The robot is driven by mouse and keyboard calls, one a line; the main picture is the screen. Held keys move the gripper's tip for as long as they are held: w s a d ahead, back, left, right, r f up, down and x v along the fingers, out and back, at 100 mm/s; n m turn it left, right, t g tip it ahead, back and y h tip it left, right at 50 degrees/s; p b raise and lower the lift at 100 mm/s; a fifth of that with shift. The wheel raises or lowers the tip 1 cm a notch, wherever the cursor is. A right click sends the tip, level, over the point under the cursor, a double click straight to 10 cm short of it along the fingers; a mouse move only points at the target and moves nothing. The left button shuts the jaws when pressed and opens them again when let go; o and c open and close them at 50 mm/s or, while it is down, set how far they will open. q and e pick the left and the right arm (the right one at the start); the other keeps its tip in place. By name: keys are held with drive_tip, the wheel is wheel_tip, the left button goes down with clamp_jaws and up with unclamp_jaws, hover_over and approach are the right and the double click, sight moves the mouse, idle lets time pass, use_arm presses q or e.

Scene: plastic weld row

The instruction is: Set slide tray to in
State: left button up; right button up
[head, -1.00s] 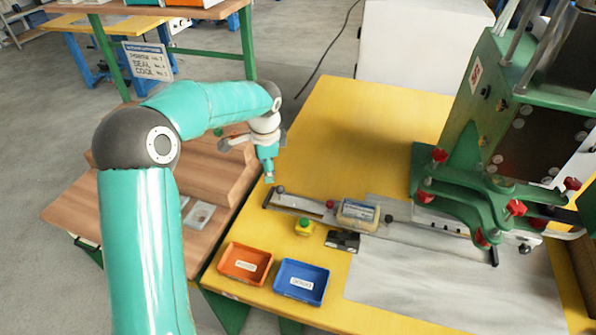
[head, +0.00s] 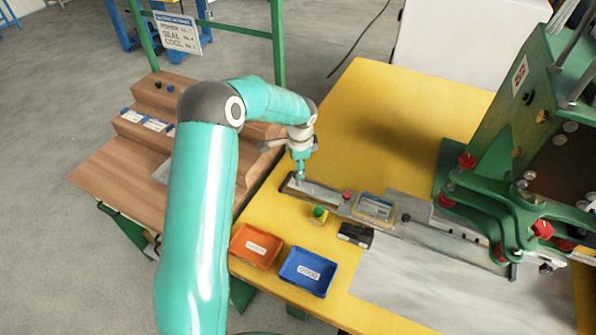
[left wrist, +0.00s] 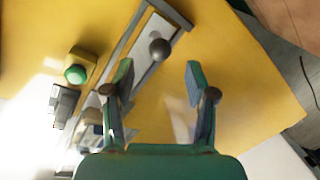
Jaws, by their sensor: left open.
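The slide tray (head: 322,193) is a long, narrow grey piece with a dark frame on the yellow table, in line with a rail running right toward the green press. A labelled clear-topped package (head: 376,207) sits along it. In the left wrist view, a round dark knob (left wrist: 159,48) stands on the tray's end (left wrist: 141,42). My left gripper (head: 300,179) is over the tray's left end, pointing down, and hides the knob in the head view. In the left wrist view its fingers (left wrist: 160,70) are open and empty, with the knob ahead between them. My right gripper is out of view.
A yellow button box with a green top (head: 319,214) and a small black device (head: 355,235) stand just in front of the tray. Orange (head: 255,246) and blue (head: 307,272) bins are nearer. The green press (head: 500,150) fills the right. The table behind the tray is clear.

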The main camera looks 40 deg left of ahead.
use_arm(q)
drive_tip(key=f, duration=0.3)
drive_tip(key=a+f, duration=0.1)
drive_tip(key=f, duration=0.1)
drive_tip(key=shift+w+f+p, duration=0.25)
drive_tip(key=shift+w+p, duration=0.1)
drive_tip(key=shift+d, duration=0.1)
clamp_jaws()
